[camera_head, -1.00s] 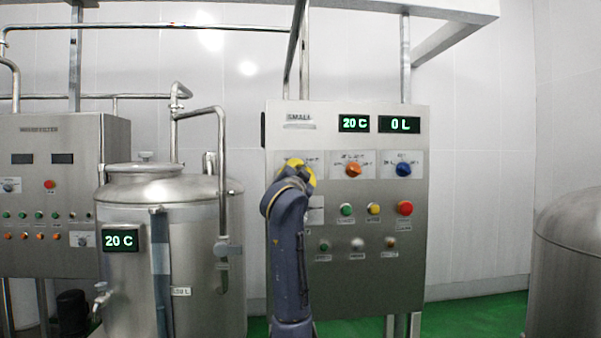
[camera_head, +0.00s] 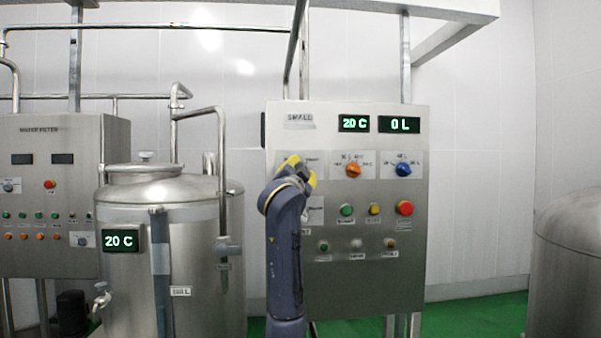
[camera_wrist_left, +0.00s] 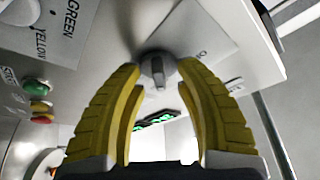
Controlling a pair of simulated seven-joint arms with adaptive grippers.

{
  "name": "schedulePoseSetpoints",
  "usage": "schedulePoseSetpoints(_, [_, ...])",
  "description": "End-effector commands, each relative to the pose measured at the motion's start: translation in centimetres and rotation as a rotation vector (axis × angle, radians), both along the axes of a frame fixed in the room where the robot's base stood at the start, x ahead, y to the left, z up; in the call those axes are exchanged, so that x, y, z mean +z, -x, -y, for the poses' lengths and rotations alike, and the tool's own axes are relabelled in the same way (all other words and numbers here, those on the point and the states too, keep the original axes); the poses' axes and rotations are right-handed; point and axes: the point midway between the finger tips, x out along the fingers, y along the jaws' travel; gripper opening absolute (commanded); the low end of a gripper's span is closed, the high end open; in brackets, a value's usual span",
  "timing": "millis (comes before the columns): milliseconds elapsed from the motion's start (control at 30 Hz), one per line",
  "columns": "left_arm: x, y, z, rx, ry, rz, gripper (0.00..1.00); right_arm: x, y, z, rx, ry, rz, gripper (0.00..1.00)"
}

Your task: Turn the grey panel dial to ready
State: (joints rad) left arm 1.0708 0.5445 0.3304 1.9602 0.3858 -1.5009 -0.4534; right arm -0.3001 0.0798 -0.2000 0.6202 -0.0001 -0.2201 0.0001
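The grey dial (camera_wrist_left: 157,70) shows in the left wrist view on a pale plate of the panel, with its raised grip bar between my fingertips. In the head view the dial is hidden behind my left gripper (camera_head: 301,169), at the upper left of the steel control panel (camera_head: 365,285). My left gripper's yellow fingers (camera_wrist_left: 158,72) stand apart, one on each side of the dial, with the tips close to its rim. I cannot tell whether they touch it. The dial's ready mark cannot be read. My right gripper is not in view.
An orange dial (camera_head: 353,171) and a blue dial (camera_head: 403,169) sit to the right on the same panel. Green (camera_head: 346,210), yellow (camera_head: 374,209) and red (camera_head: 404,208) buttons are below. A steel tank (camera_head: 185,270) stands to the left of my arm.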

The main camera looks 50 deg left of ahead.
Motion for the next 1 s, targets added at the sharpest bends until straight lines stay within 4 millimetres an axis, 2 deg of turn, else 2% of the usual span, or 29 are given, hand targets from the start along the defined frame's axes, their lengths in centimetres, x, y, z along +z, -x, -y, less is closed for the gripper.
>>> schedulePoseSetpoints(367, [-0.3,0.6,0.6,-0.001,-0.001,0.0,0.34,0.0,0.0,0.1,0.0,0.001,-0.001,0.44])
schedulePoseSetpoints(1000, [-2.8,7.8,6.5,0.0,0.0,0.002,0.34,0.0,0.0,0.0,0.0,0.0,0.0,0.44])
